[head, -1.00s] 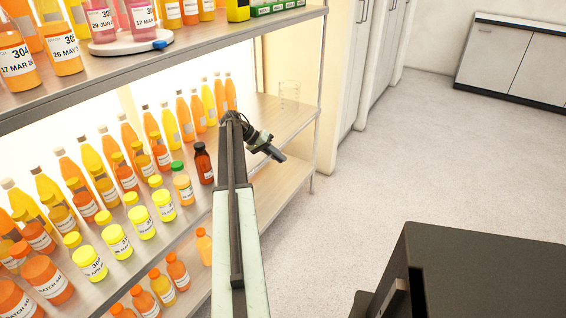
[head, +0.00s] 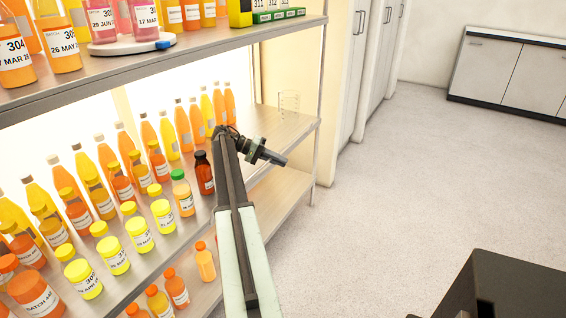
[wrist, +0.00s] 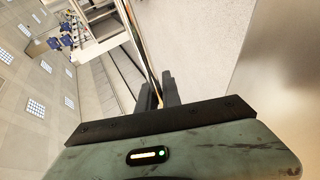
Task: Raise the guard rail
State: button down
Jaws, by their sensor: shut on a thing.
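In the wrist view a thin shiny rail (wrist: 142,48) runs from the top edge down to my gripper (wrist: 157,93). It looks like the guard rail. My dark jaws are shut on it, one finger on each side, near its lower visible end. In the head view my gripper (head: 281,160) is in front of the right part of the middle shelf (head: 267,118), to the right of a brown bottle (head: 204,173). I cannot make out the rail there, and my arm covers part of the shelf front.
Rows of orange and yellow bottles (head: 139,233) crowd the middle shelf to the left of my arm. A metal post (head: 319,70) supports the shelves. The floor (head: 400,190) to the right is clear.

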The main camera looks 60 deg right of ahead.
jog(key=shift+w, duration=0.1)
jog(key=c, duration=1.5)
grip_release()
